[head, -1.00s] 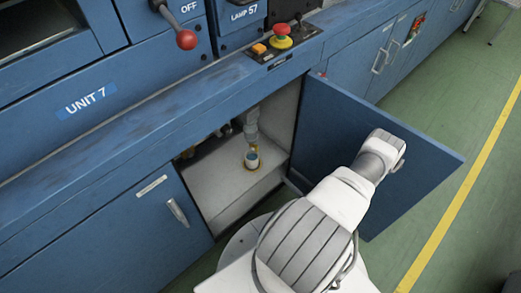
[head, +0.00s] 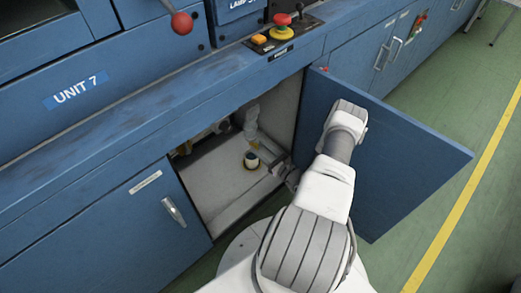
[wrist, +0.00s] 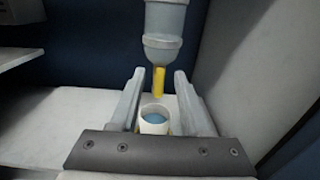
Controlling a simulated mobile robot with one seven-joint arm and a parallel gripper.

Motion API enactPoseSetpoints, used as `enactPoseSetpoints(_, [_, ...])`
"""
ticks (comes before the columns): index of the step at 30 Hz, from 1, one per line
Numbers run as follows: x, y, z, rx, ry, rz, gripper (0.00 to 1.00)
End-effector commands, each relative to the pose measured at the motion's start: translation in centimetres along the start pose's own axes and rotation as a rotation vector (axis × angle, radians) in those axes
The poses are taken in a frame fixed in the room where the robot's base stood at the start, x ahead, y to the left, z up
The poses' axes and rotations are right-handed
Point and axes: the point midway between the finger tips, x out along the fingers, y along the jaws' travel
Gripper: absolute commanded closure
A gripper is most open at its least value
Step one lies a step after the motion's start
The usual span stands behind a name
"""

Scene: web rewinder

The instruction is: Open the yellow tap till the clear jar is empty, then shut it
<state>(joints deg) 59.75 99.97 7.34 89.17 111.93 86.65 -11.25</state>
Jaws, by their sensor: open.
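The clear jar (wrist: 165,22) hangs in the open cabinet, greyish and cloudy; I cannot make out a liquid level in it. It also shows in the head view (head: 251,116). The yellow tap (wrist: 158,82) points down from the jar's underside. My gripper (wrist: 158,76) is open, its fingers to the left and right of the tap in the wrist view. I cannot tell whether either finger touches it, or whether the tap is open. A white cup (wrist: 153,119) with blue inside stands below the tap; it also shows in the head view (head: 251,160).
The blue cabinet door (head: 390,150) stands open to the right, close to my arm. The pale cabinet floor (head: 215,190) is mostly clear around the cup. Pipes sit at the back left. A red-knobbed lever (head: 182,23) and a red button (head: 282,19) are above.

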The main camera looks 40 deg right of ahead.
Motion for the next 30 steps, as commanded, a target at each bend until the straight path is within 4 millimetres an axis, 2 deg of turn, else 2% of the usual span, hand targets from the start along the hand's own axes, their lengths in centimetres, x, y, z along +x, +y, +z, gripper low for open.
enactPoseSetpoints(8, [0.12,0.0,0.02,0.0,0.0,0.0,0.56])
enactPoseSetpoints(15, [0.1,0.01,0.01,0.0,0.0,0.0,0.99])
enactPoseSetpoints(30, [0.05,-0.04,-0.03,0.03,0.001,0.0,1.0])
